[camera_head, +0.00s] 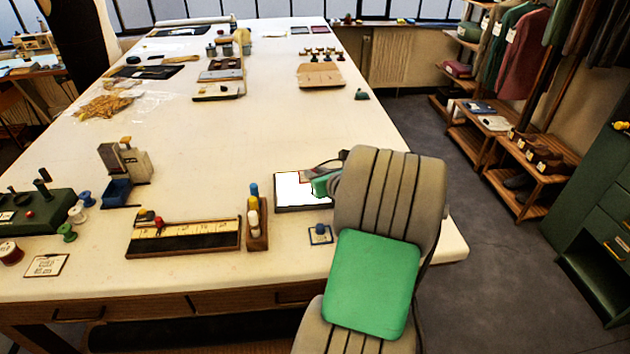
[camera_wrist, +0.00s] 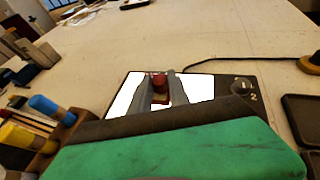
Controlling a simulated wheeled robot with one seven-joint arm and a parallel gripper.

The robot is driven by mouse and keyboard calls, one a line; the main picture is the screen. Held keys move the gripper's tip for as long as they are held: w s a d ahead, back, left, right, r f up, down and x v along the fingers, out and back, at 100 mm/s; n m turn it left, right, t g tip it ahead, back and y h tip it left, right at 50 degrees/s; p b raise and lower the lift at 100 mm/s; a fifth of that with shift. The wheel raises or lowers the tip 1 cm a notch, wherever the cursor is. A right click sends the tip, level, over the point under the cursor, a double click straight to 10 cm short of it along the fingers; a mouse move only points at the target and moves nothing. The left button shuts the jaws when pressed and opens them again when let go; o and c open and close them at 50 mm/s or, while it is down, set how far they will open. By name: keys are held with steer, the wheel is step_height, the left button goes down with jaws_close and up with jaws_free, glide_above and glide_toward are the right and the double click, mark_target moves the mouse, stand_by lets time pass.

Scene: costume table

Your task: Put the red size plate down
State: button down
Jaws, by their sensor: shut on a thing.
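The red size plate shows in the wrist view as a small plate with a red knob (camera_wrist: 160,82) between my fingertips. My gripper (camera_wrist: 159,76) is shut on that knob. The plate is over the white lit panel (camera_wrist: 203,88) with a dark frame. I cannot tell whether it touches the panel. In the head view the lit panel (camera_head: 291,190) lies near the table's right edge. My arm covers its right part and most of the gripper there.
A blue-knobbed plate (camera_head: 320,234) lies in front of the panel. A dark tray (camera_wrist: 302,115) is at right in the wrist view. Table (camera_head: 290,130) behind the panel is clear.

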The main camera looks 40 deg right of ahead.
step_height(320, 180, down, 3)
steer(key=shift+f, duration=0.15)
steer(key=shift+a, duration=0.1)
steer(key=c, duration=1.2)
jaws_free()
steer(key=shift+c, duration=0.2)
steer(key=shift+s, duration=0.1)
steer(key=v, duration=1.1)
steer(key=shift+s+a+r, duration=0.1)
steer(key=shift+s+r, duration=0.2)
